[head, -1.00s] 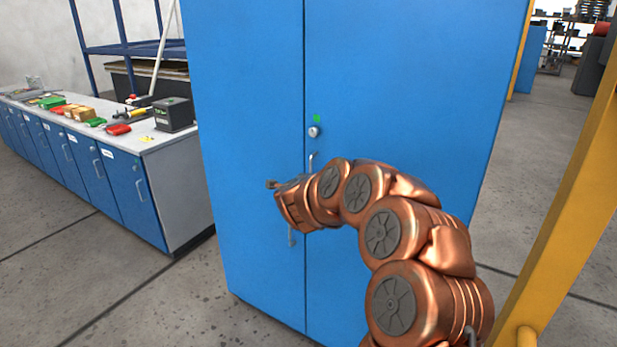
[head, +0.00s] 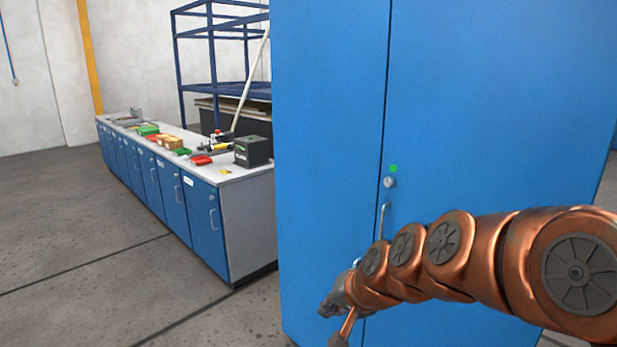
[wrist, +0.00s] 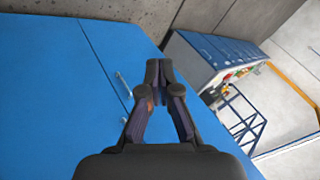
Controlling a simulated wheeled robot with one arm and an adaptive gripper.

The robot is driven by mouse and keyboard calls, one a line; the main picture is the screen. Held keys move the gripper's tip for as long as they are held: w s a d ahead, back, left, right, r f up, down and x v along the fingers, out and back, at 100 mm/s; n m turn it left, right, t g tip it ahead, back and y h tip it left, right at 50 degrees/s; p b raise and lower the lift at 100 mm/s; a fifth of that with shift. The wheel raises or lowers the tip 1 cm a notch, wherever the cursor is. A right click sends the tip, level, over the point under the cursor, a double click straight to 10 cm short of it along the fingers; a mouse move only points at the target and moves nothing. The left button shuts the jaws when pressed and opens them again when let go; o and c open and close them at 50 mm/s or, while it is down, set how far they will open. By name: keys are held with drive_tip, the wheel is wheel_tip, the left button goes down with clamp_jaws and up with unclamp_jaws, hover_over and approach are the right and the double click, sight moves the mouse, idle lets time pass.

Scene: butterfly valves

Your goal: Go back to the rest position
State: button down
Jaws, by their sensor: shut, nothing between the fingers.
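My copper-coloured arm reaches in from the right in the head view, in front of a tall blue cabinet (head: 330,120). My gripper (head: 328,318) is at the arm's far end, low at the cabinet's left door, seen small and partly from behind. In the wrist view my gripper (wrist: 158,68) has its dark fingers brought together at the tips, with nothing between them. The cabinet (wrist: 50,90) fills the left of that view, with a door handle (wrist: 123,85) beside the fingers, apart from them. No butterfly valve is in view.
A long workbench (head: 215,205) with blue doors stands left of the cabinet, bearing a black box (head: 253,151) and several small coloured items. A blue rack frame (head: 212,60) is behind it. The concrete floor (head: 80,255) at the left is clear.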

drive_tip(key=s+d+f+n+g+h, duration=0.1)
drive_tip(key=s+d, duration=0.3)
drive_tip(key=s, duration=0.6)
drive_tip(key=s+d+f+n+g+h, duration=0.1)
drive_tip(key=s+d+f+g+h, duration=0.1)
drive_tip(key=s, duration=0.8)
drive_tip(key=s+d+f+n+g+h, duration=0.1)
drive_tip(key=s+d+f+g+h, duration=0.1)
drive_tip(key=s+d, duration=0.6)
drive_tip(key=s+f+g, duration=0.1)
drive_tip(key=g, duration=0.1)
drive_tip(key=shift+s+d+n+g, duration=0.15)
drive_tip(key=shift+s+n+g, duration=0.25)
drive_tip(key=c, duration=1.8)
unclamp_jaws()
drive_tip(key=shift+f, duration=0.1)
drive_tip(key=shift+c, duration=0.2)
